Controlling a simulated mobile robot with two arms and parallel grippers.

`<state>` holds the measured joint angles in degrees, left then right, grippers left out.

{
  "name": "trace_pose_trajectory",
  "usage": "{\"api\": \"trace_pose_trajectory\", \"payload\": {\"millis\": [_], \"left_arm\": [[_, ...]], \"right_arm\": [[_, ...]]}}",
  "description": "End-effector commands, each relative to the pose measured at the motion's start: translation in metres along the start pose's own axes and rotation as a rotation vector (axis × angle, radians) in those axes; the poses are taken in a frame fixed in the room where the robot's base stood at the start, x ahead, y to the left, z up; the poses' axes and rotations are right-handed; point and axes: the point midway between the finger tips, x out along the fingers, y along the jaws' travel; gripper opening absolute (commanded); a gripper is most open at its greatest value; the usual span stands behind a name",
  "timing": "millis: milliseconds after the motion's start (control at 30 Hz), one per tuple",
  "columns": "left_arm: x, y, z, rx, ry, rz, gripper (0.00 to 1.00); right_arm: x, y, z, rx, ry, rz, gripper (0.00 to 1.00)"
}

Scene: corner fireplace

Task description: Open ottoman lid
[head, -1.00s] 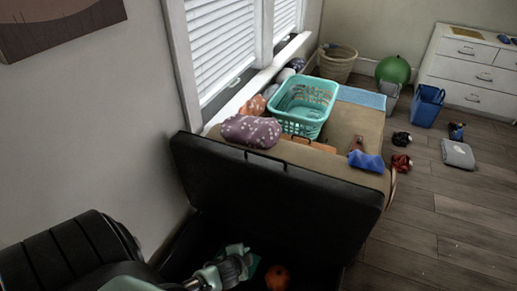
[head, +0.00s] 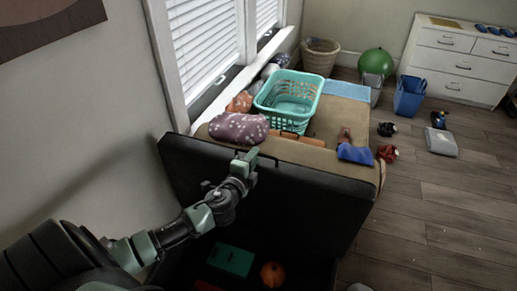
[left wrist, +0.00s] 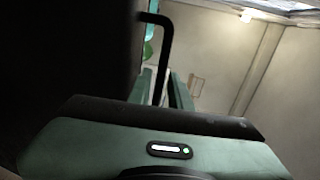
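The black ottoman's lid (head: 300,205) stands raised and tilted, its dark face towards me and its top edge near the bench. Below it the dark inside of the ottoman shows, holding a green box (head: 231,260) and an orange pumpkin-like ball (head: 273,274). My left gripper (head: 246,160) is at the lid's upper edge. In the left wrist view a thin black handle (left wrist: 164,60) runs between my gripper's fingers (left wrist: 162,92), which look apart; I cannot tell whether either touches it. My right gripper is not in view.
Behind the lid a tan-topped bench (head: 330,125) carries a teal basket (head: 290,100), a purple spotted cushion (head: 238,128) and a blue cloth (head: 355,153). The wall and window close off the left. Wooden floor (head: 430,220) is mostly clear at right, with small items farther back.

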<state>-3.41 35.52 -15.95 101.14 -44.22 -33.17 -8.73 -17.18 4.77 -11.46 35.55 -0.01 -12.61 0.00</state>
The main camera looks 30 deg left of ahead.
Motion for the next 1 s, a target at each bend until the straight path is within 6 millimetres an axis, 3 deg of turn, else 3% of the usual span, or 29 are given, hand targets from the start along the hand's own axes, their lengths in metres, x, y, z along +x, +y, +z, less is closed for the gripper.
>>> {"api": "trace_pose_trajectory", "payload": {"millis": [200, 400, 700, 767, 800, 1000], "left_arm": [[0.035, -0.001, 0.001, 0.000, -0.003, -0.001, 0.20], [0.051, 0.000, 0.000, -0.003, -0.001, 0.000, 0.20], [0.052, 0.001, 0.000, -0.002, -0.001, 0.001, 0.20], [0.052, 0.000, 0.000, -0.002, -0.001, 0.001, 0.03], [0.052, 0.000, 0.000, -0.002, -0.001, 0.001, 0.00], [0.052, 0.001, 0.000, -0.002, -0.001, 0.002, 0.00]], "right_arm": [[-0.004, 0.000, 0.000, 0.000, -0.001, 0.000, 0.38], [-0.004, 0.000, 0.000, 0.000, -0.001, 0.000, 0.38], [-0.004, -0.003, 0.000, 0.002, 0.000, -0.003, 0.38], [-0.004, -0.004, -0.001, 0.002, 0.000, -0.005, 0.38], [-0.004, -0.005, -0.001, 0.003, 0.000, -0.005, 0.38], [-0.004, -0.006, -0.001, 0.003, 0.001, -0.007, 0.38]]}}
